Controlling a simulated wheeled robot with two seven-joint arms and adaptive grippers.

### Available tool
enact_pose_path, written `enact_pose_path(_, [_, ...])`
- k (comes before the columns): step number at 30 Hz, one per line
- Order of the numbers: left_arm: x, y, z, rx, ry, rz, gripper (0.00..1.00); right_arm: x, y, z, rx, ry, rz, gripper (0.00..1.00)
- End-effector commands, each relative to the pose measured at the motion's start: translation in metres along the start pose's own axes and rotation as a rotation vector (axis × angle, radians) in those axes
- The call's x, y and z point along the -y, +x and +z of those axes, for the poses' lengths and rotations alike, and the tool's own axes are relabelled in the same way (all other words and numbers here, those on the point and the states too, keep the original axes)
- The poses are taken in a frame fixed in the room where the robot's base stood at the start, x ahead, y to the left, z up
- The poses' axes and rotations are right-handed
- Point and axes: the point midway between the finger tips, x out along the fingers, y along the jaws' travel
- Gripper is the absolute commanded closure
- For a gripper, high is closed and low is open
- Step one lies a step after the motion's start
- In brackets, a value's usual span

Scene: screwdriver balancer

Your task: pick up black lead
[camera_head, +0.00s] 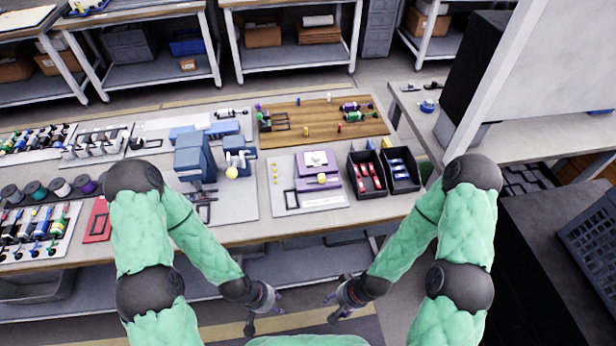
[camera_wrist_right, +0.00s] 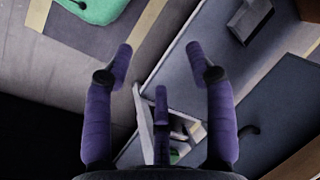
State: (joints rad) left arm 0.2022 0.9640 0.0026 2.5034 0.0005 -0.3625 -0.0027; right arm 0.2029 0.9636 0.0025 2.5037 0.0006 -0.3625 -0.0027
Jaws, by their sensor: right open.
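I cannot pick out a black lead for certain in the head view. A row of spools at the left of the workbench includes a black one (camera_head: 10,192). My left gripper (camera_head: 264,312) hangs in front of the bench's front edge, away from the objects; its fingers are too small to judge. My right gripper (camera_head: 336,307) also hangs in front of the bench, apart from everything on top. In the right wrist view its purple fingers (camera_wrist_right: 160,65) are spread and empty.
The workbench (camera_head: 240,232) holds a blue machine (camera_head: 194,158), a wooden board (camera_head: 285,130) with small coloured parts, a purple device (camera_head: 318,178), and a black bin (camera_head: 366,192) of red parts. A side table (camera_head: 500,150) stands at the right. The floor between my grippers is clear.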

Motion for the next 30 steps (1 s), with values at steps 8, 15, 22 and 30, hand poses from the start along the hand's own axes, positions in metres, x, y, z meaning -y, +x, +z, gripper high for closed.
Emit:
enact_pose_path(8, [0.0003,-0.0001,-0.0001,0.000,-0.001,0.000,0.60,0.0002,0.0002,-0.0001,0.000,-0.001,0.000,0.44])
enact_pose_path(15, [0.0002,-0.0001,-0.0002,-0.001,-0.001,0.000,0.57,0.0001,0.0001,-0.0002,0.000,-0.001,0.000,0.44])
enact_pose_path(22, [0.0001,-0.0001,-0.0003,-0.001,-0.001,0.000,0.37,0.0001,0.0001,-0.0002,0.000,0.000,0.000,0.44])
enact_pose_path(30, [0.0001,-0.0001,-0.0002,-0.001,0.000,0.000,0.61,0.0000,0.0001,-0.0003,-0.001,0.000,0.000,0.61])
